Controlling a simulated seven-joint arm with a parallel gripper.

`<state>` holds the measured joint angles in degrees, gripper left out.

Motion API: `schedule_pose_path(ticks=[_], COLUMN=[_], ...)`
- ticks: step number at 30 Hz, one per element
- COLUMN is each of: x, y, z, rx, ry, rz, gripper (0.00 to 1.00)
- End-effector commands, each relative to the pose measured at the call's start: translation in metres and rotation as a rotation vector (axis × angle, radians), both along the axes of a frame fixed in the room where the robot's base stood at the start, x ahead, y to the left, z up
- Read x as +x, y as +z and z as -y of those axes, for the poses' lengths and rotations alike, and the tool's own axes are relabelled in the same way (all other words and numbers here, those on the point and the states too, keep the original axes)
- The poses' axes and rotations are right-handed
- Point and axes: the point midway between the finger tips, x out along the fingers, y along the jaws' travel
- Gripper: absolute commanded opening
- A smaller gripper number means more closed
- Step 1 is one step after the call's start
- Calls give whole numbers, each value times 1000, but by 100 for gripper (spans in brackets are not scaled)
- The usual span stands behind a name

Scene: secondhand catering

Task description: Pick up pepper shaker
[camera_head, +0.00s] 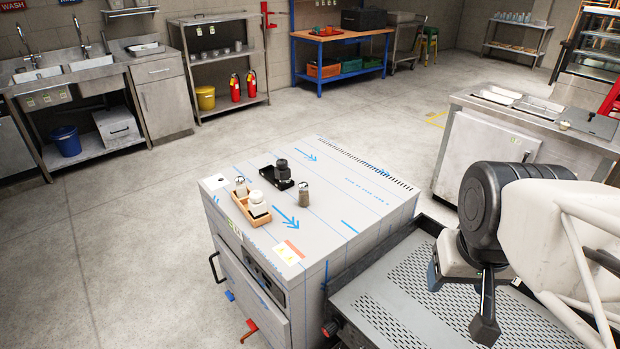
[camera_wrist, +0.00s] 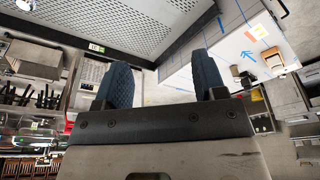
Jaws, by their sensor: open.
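A small shaker with a dark lid and grey-brown contents (camera_head: 303,193), which looks like the pepper shaker, stands upright on the white-wrapped top of a cabinet (camera_head: 350,205). It stands apart from a wooden tray (camera_head: 262,221) to its left. That tray holds a white lidded container (camera_head: 257,204) and a glass shaker with a metal top (camera_head: 240,187). A black tray (camera_head: 268,177) behind holds a dark container (camera_head: 282,170). My gripper (camera_wrist: 163,80) is open and empty in the wrist view, its blue fingers wide apart. It is far from the shaker, to the right of the cabinet.
A perforated metal surface (camera_head: 400,290) adjoins the cabinet's right side, under my arm. A steel counter (camera_head: 500,120) stands at the right. Sinks (camera_head: 90,62) and shelves (camera_head: 220,70) line the back. The cabinet top's right half is clear.

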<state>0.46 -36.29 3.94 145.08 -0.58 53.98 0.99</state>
Motion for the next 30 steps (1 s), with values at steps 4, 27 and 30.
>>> schedule_pose_path(ticks=[4,27,30], x=[3,132,156], y=[-1,-25,-30], z=[-3,-129,-146], rx=[18,716,820], ry=[-8,-421,-496], rz=[-7,-284,-332], gripper=[64,64,64])
